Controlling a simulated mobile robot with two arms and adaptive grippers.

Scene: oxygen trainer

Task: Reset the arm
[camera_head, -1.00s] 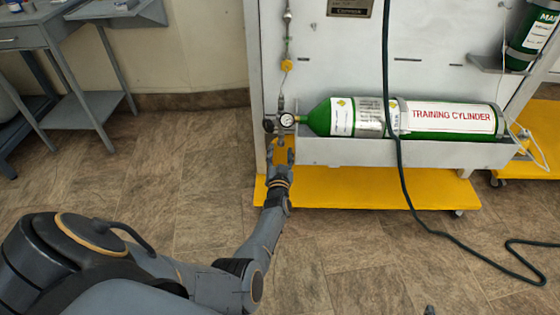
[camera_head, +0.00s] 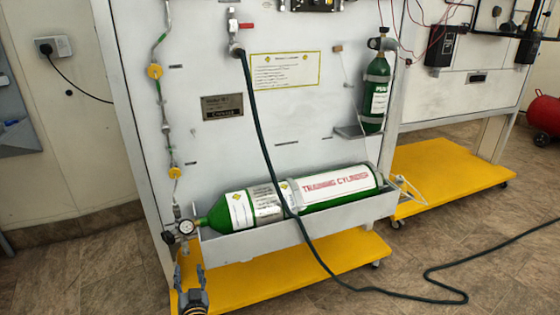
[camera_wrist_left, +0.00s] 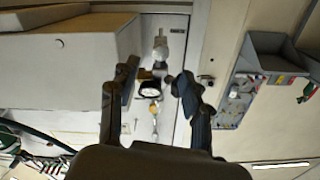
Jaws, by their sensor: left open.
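My left gripper (camera_head: 190,282) is at the bottom left of the head view, below the pressure gauge (camera_head: 186,227) and valve of the training cylinder. Its fingers are apart with nothing between them. In the left wrist view the gripper (camera_wrist_left: 158,82) is also open, with the gauge (camera_wrist_left: 149,88) showing beyond the gap. The green training cylinder (camera_head: 236,210) lies in the grey trough of the white panel. My right gripper is in neither view now.
A dark hose (camera_head: 262,140) hangs from a red-handled valve (camera_head: 235,40) across the cylinder to the floor. A yellow base (camera_head: 300,274) juts out under the trough. A small green cylinder (camera_head: 375,95) stands on a shelf. Floor at lower right is mostly clear.

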